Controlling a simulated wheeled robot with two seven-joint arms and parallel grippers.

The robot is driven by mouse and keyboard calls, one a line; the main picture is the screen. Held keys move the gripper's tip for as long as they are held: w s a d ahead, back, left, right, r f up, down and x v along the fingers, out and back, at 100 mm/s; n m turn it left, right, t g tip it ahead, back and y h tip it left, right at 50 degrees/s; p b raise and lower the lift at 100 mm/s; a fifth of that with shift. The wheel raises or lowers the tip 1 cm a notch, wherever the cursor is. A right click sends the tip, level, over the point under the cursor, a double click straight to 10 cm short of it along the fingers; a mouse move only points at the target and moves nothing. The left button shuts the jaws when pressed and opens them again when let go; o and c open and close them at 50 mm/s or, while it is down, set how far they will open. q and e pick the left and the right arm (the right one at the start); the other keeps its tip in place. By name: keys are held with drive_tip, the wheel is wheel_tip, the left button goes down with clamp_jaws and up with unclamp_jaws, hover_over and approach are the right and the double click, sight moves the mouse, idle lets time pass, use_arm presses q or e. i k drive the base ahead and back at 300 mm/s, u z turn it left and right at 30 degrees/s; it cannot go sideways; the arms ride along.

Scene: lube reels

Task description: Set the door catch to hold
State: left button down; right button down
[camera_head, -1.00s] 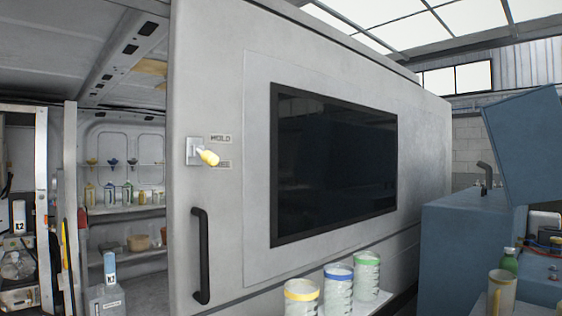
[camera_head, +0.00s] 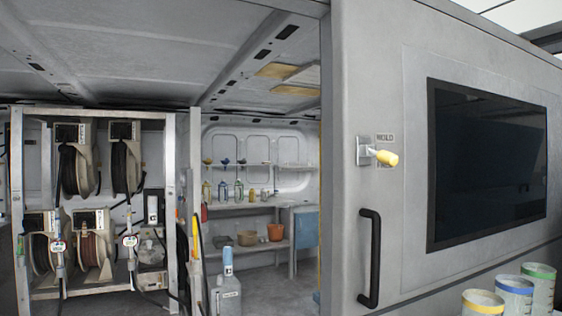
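The door catch (camera_head: 378,154) is a small metal plate with a yellow-tipped lever on the grey door panel. Its lever points right and slightly down. A small label reading HOLD (camera_head: 385,138) sits above the lever; any label below it is too hidden to read. A black vertical door handle (camera_head: 370,258) is below the catch. The grey door (camera_head: 412,110) carries a large dark window (camera_head: 487,165). Neither of my grippers is in view.
An open van interior lies to the left, with a rack of hose reels (camera_head: 90,210) and shelves (camera_head: 245,205) of bottles and bins. A blue-topped canister (camera_head: 227,285) stands on the floor. Several cans with coloured rims (camera_head: 515,290) stand at lower right, in front of the door.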

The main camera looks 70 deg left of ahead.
sight(390, 159)
drive_tip(key=u, duration=1.6)
drive_tip(key=i, duration=0.4)
drive_tip(key=k, duration=1.2)
drive_tip(key=u, duration=0.75)
drive_tip(key=i, duration=1.95)
drive_tip(key=z, duration=0.6)
